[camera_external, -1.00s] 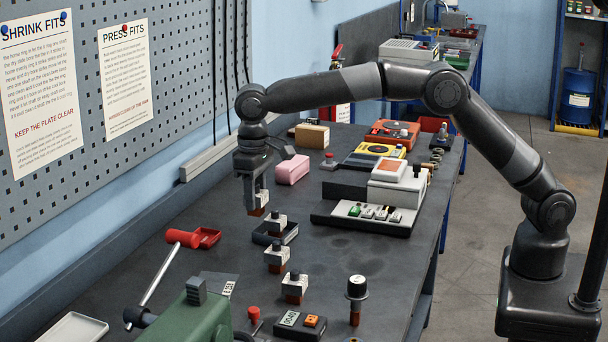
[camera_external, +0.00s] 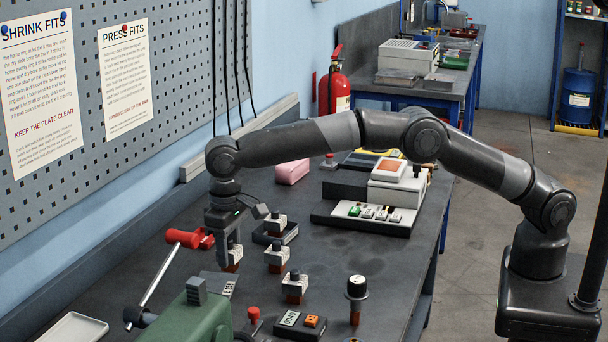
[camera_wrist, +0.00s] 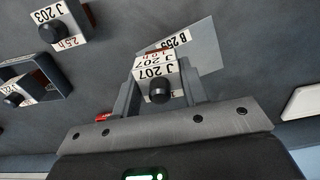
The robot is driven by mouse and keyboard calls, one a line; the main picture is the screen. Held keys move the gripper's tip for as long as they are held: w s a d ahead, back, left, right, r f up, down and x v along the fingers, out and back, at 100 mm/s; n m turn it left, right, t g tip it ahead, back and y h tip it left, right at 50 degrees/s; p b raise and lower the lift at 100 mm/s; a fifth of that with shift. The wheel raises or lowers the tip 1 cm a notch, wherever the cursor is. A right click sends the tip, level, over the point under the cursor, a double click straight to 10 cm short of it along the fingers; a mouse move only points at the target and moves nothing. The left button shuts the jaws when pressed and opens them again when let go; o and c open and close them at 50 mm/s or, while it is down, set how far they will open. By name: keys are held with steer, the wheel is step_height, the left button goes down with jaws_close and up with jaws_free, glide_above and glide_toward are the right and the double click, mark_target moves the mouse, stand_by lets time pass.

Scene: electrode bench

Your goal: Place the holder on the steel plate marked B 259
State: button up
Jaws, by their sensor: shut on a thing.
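My gripper (camera_external: 231,250) is shut on a grey-white holder (camera_external: 234,258) with a reddish-brown foot. In the wrist view the held holder (camera_wrist: 158,75) has a black knob and is marked J 207, between the fingers of my gripper (camera_wrist: 160,90). The steel plate (camera_wrist: 206,48) marked B 259 lies flat on the bench just beyond the holder and is partly hidden by it. In the external view the plate (camera_external: 213,282) lies below the gripper, near the green machine. The holder looks upright and above the bench; its exact height over the plate I cannot tell.
Similar holders stand to the right: one (camera_external: 276,222) in a dark tray (camera_external: 263,237), one (camera_external: 277,258) and another (camera_external: 294,287) on the bench. A green machine (camera_external: 193,318) with a lever is in front.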

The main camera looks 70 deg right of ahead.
mark_target(230, 263)
steer(key=shift+f, duration=1.6)
steer(key=shift+f, duration=0.2)
steer(key=o, duration=1.3)
step_height(230, 263, up, 11)
steer(key=shift+r, duration=0.65)
